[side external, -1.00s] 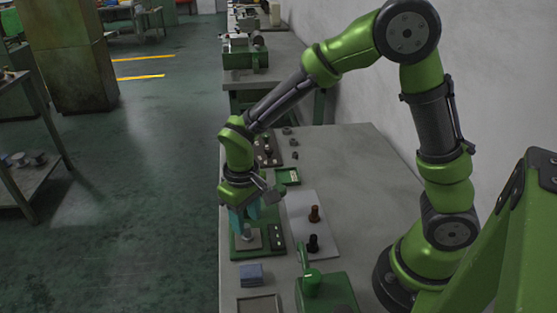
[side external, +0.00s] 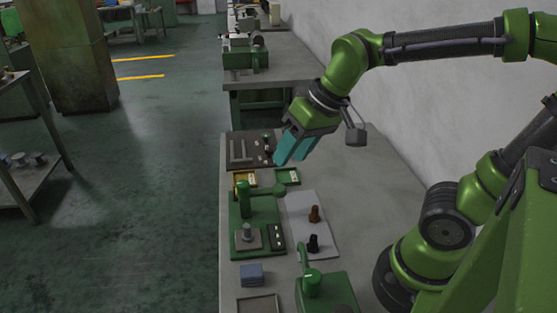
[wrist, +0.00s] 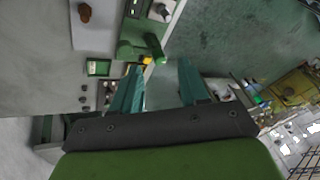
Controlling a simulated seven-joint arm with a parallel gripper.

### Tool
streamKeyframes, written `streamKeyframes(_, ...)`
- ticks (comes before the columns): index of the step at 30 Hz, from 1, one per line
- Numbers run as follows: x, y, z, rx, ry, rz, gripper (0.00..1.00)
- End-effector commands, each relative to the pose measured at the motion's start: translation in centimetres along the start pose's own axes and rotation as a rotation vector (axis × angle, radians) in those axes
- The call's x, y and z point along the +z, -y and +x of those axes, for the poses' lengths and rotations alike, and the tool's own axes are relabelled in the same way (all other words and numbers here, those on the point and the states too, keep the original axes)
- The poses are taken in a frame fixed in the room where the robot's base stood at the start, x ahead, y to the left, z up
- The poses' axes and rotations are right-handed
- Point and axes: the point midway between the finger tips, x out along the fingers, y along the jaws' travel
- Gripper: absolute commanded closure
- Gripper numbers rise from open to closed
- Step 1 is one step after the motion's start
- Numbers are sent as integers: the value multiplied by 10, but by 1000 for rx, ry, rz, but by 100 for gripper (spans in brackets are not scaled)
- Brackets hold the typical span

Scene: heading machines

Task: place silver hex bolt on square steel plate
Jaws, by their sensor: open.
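The silver hex bolt (side external: 247,231) stands upright, head down, on the square steel plate (side external: 255,244) of the green heading machine (side external: 240,220). Nothing holds it. My gripper (side external: 287,160) is raised behind and to the right of the machine, with its teal fingers apart and nothing visible between them. In the wrist view the fingers (wrist: 158,92) are spread with a gap between them.
A pale board (side external: 300,205) to the right holds a brown bolt (side external: 314,213) and a black bolt (side external: 313,243). A green tray (side external: 288,177) and dark fixture (side external: 245,150) lie behind. The bench's right side is clear.

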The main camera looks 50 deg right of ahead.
Motion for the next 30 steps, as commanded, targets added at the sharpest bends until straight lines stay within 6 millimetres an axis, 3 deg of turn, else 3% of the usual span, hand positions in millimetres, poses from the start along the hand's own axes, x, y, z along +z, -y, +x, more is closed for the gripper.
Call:
streamKeyframes(1,7,-7,-11,-20,-59,27,56)
streamKeyframes(6,22,-20,-25,-61,-175,84,56)
streamKeyframes(30,27,-23,-28,-73,-210,100,56)
